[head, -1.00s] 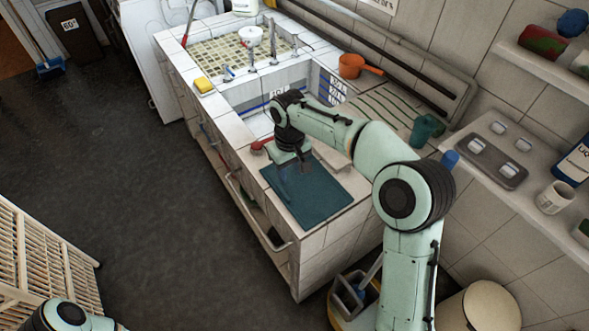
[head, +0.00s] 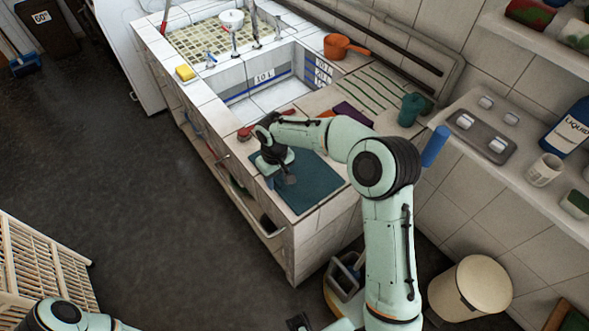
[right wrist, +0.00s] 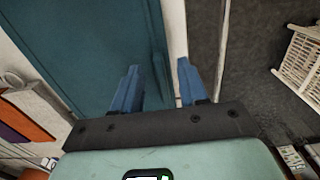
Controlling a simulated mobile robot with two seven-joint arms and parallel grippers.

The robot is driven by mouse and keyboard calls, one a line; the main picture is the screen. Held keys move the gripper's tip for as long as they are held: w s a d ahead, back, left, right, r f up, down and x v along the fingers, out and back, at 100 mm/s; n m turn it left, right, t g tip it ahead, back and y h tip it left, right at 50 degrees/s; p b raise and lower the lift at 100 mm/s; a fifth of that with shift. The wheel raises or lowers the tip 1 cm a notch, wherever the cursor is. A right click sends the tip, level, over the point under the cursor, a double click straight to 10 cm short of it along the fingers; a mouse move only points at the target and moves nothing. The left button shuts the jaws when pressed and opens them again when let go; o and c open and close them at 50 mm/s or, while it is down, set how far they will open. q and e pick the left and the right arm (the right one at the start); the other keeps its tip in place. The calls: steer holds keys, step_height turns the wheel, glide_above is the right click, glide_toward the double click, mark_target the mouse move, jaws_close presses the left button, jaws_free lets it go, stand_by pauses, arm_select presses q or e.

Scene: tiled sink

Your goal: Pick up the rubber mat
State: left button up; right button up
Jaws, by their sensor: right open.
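The rubber mat (head: 318,182), a flat dark teal sheet, lies on the counter end to the near side of the sink. My right gripper (head: 288,178) is over its left part, with the hand and wrist hiding some of it. In the right wrist view the mat (right wrist: 95,45) fills the upper left. The two blue fingers of the right gripper (right wrist: 158,72) are apart with nothing held between them. The mat's long edge runs between the fingertips; I cannot tell whether they touch it.
The sink basin (head: 270,92) is beyond the mat. A green cup (head: 410,109) and an orange pan (head: 338,46) stand farther back. A slatted wooden rack (head: 40,265) is at left.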

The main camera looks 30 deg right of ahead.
steer(key=shift+f, duration=0.75)
jaws_close()
steer(key=shift+w+r, duration=0.1)
